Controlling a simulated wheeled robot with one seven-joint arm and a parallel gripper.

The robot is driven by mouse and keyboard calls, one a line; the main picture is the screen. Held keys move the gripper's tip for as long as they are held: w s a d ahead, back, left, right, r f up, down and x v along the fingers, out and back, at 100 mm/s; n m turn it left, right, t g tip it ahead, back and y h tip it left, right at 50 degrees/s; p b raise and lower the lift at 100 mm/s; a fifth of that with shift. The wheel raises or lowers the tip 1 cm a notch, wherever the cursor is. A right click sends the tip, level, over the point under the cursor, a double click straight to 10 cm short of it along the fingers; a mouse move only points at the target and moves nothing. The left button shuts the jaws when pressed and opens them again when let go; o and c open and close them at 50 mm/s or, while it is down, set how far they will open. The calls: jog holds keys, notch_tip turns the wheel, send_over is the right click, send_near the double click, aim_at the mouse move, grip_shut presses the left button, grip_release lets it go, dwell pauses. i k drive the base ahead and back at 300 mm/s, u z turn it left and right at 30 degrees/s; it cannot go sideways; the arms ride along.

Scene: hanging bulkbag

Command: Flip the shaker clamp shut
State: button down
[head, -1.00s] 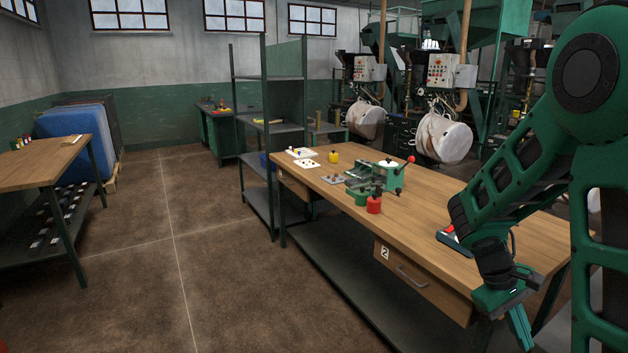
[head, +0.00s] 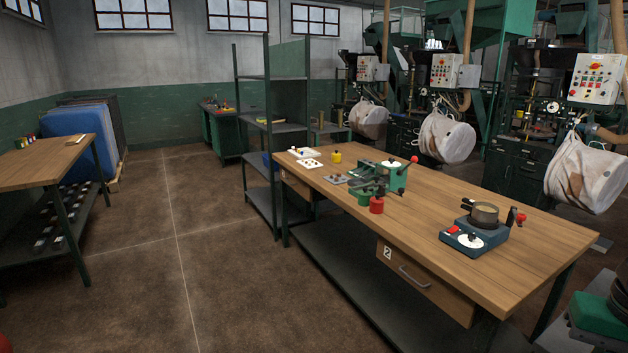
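The shaker (head: 473,239) is a dark blue-grey box on the right part of the wooden workbench. It has a red switch and a white dial on its front, and a round brown sieve or pan (head: 485,213) sits on top. My gripper is not in view.
The workbench (head: 420,210) also carries a green device (head: 392,175) with a red-knobbed lever, a red container (head: 376,205), a yellow container (head: 337,156) and white trays. The bench surface between the green device and the shaker is clear. Large white bags (head: 590,175) hang behind.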

aim_at(519, 218)
jog(key=k, duration=0.6)
jog(key=z, duration=0.45)
jog(key=i, duration=1.4)
jog(key=u, duration=0.35)
